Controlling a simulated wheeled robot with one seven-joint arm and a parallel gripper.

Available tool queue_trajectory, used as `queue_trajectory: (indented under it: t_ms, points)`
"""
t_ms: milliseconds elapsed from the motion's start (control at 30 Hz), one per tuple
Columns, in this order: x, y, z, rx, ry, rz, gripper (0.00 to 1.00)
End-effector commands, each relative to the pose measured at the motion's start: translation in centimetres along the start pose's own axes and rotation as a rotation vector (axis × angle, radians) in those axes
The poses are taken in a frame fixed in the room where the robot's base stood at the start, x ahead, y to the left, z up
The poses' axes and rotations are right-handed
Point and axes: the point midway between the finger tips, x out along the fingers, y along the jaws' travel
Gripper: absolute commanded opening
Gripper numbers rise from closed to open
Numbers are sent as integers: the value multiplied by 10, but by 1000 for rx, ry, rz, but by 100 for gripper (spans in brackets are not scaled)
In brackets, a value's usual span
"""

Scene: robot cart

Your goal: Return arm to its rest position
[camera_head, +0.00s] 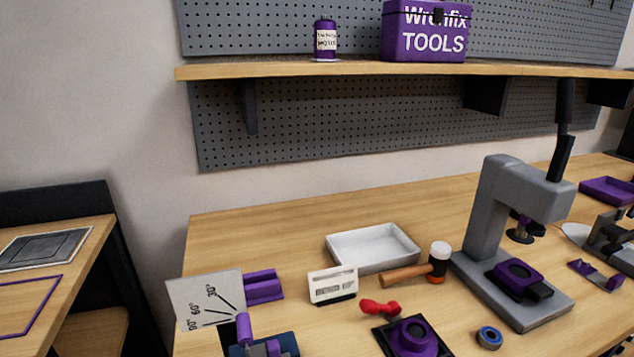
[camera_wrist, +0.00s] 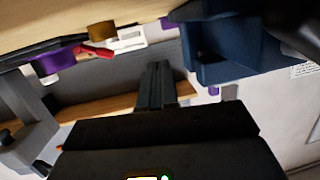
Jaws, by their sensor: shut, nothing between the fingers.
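My gripper (camera_wrist: 157,82) shows in the wrist view, with its two dark fingers together and nothing visible between them. It points away from the camera toward the pegboard wall and stands apart from the objects around it. The wrist view is turned over, with the wooden bench top (camera_wrist: 120,14) along its upper edge. The head view does not show my arm or gripper. There, the wooden workbench (camera_head: 230,240) stands along the wall.
A grey arbor press (camera_head: 485,205) stands at the right of the bench. The back-left bench is clear.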

Motion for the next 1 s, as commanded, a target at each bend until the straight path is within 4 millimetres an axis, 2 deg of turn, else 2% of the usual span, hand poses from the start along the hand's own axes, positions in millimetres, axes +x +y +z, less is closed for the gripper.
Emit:
queue_trajectory:
  t_ms: [33, 200, 267, 400, 567, 700, 833, 1000]
  points:
    - [-17, -1, 15, 45, -19, 44, 0]
    - [-75, 6, 51, 149, -54, 202, 0]
    - [-98, 9, 62, 170, -65, 252, 0]
    - [-157, 16, 81, 192, -84, 355, 0]
    - [-225, 24, 86, 170, -89, 432, 0]
    - [-273, 29, 79, 129, -81, 453, 0]
    - [-301, 31, 70, 96, -70, 446, 0]
    - [-314, 32, 64, 78, -62, 437, 0]
